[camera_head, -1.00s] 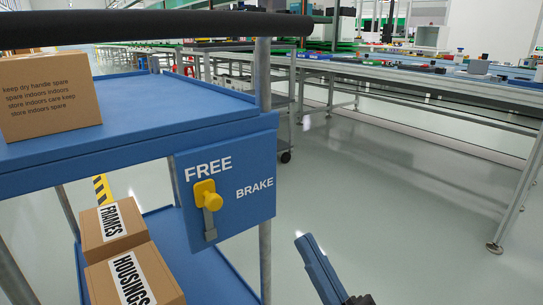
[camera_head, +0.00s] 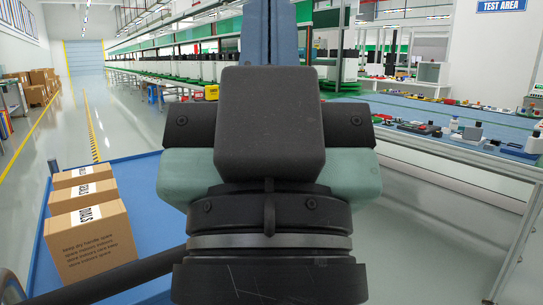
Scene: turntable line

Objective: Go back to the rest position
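My gripper (camera_head: 269,30) stands upright in the middle of the head view, very close to the camera. Its dark wrist body, with grey-green sides and a black block, fills the centre. A blue-grey part rises from behind the block to the top edge. The block hides much of the gripper, so I cannot tell whether the fingers are open or shut. I see nothing held.
Three cardboard boxes, the nearest (camera_head: 92,243) marked DIALS, stand on the trolley's top. A black handle bar (camera_head: 112,281) crosses the lower left. A long workbench (camera_head: 455,150) with small parts runs along the right. Open floor (camera_head: 125,120) lies at the left behind the trolley.

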